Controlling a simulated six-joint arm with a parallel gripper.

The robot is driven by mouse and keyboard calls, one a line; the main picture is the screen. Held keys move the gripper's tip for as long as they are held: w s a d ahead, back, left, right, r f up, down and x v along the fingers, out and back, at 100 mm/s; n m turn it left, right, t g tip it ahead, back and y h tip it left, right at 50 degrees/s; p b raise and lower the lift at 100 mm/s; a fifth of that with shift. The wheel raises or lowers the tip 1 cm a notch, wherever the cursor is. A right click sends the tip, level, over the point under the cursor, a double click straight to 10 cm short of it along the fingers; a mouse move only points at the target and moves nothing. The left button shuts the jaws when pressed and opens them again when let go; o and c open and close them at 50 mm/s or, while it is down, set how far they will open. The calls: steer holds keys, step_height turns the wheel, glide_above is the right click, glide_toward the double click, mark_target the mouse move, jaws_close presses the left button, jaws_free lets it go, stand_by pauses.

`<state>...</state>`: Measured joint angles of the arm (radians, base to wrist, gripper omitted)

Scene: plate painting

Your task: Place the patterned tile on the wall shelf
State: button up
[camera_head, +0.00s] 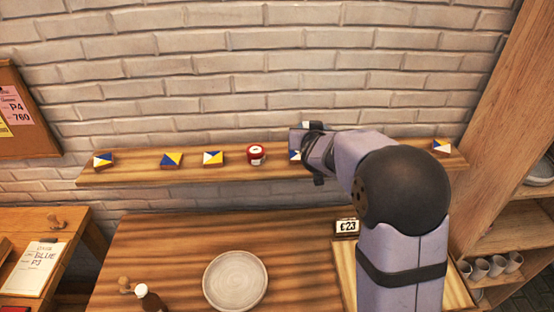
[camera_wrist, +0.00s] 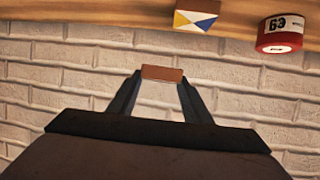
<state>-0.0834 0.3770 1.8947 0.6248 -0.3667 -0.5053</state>
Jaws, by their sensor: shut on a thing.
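My gripper (camera_head: 306,132) is above the wall shelf, in front of the brick wall. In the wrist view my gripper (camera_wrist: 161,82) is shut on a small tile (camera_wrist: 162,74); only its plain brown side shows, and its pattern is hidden. The wooden wall shelf (camera_head: 130,176) runs across the wall and also shows along the top of the wrist view (camera_wrist: 110,12). A blue, white and yellow tile (camera_wrist: 197,16) sits on the shelf near my gripper; in the head view this tile (camera_head: 293,156) is partly hidden by my arm.
A red and white tin (camera_head: 256,154) stands on the shelf. Several patterned tiles stand left of it, including one nearby (camera_head: 213,158); another tile (camera_head: 441,146) is at the right end. A grey plate (camera_head: 235,281) is on the table below. A tall wooden rack (camera_head: 500,120) borders the right.

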steer(key=shift+w+d+r+n+y, duration=0.25)
steer(key=shift+d+r+n+y, duration=0.05)
steer(key=shift+d, duration=0.25)
steer(key=shift+s+d+n+y+b, duration=0.5)
steer(key=shift+d+y+b, duration=0.15)
steer(key=shift+d, duration=3.75)
step_height(320, 180, down, 5)
steer(key=shift+f+b, duration=0.2)
steer(key=shift+b, duration=0.1)
steer(key=shift+f+p, duration=0.45)
steer(key=shift+f, duration=1.7)
steer(key=shift+f, duration=0.1)
steer(key=o, duration=1.1)
